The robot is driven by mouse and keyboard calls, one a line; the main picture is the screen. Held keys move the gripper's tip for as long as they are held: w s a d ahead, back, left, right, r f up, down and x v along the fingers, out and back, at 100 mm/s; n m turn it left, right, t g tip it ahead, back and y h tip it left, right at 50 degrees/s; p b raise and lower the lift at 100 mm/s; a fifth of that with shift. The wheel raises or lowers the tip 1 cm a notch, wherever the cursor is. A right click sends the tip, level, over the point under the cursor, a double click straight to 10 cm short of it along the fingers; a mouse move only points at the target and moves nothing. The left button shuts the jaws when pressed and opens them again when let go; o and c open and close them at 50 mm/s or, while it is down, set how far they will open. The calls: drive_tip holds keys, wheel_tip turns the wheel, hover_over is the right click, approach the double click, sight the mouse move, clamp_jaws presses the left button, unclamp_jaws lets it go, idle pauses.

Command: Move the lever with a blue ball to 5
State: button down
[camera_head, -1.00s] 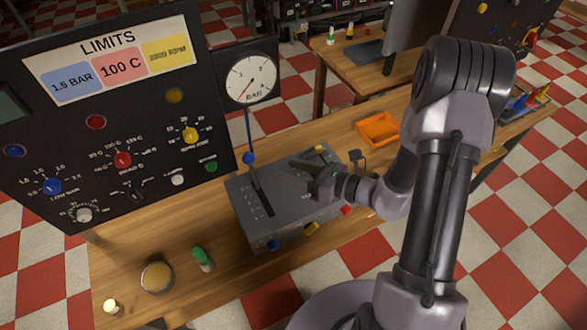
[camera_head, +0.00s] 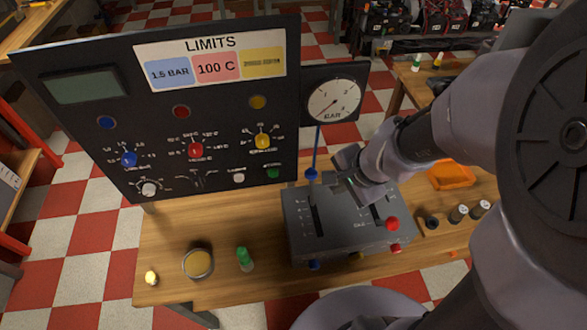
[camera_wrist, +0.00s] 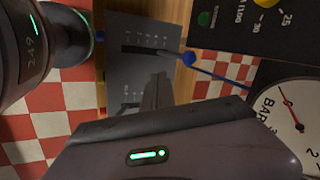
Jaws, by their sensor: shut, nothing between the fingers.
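The lever's blue ball (camera_head: 311,174) stands above the far end of a numbered slot in the grey box (camera_head: 345,235), on a thin dark stem. The numbers beside the slot are too small to read. The ball also shows in the wrist view (camera_wrist: 189,58), with a blue rod running from near it toward the gauge. My gripper (camera_head: 342,180) is shut and empty, just right of the ball and above the box; I see no contact. In the wrist view its fingers (camera_wrist: 157,88) lie over the box, left of and below the ball.
A red ball (camera_head: 391,224) is on the box's right part. The panel (camera_head: 160,90) and dial gauge (camera_head: 334,99) rise behind the box. A green-topped item (camera_head: 244,258) and a round dish (camera_head: 198,263) lie left. An orange tray (camera_head: 451,175) lies right.

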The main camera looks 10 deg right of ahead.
sight(317, 175)
drive_tip(key=w+a+f+b, duration=0.2)
drive_tip(key=w+f+b, duration=0.2)
drive_tip(key=w+f, duration=0.3)
drive_tip(key=shift+x, duration=0.75)
drive_tip(key=shift+w+d, duration=0.15)
drive_tip(key=w, duration=0.2)
drive_tip(key=shift+w+f, duration=0.25)
drive_tip(key=shift+f, duration=0.15)
drive_tip(key=shift+r, duration=0.1)
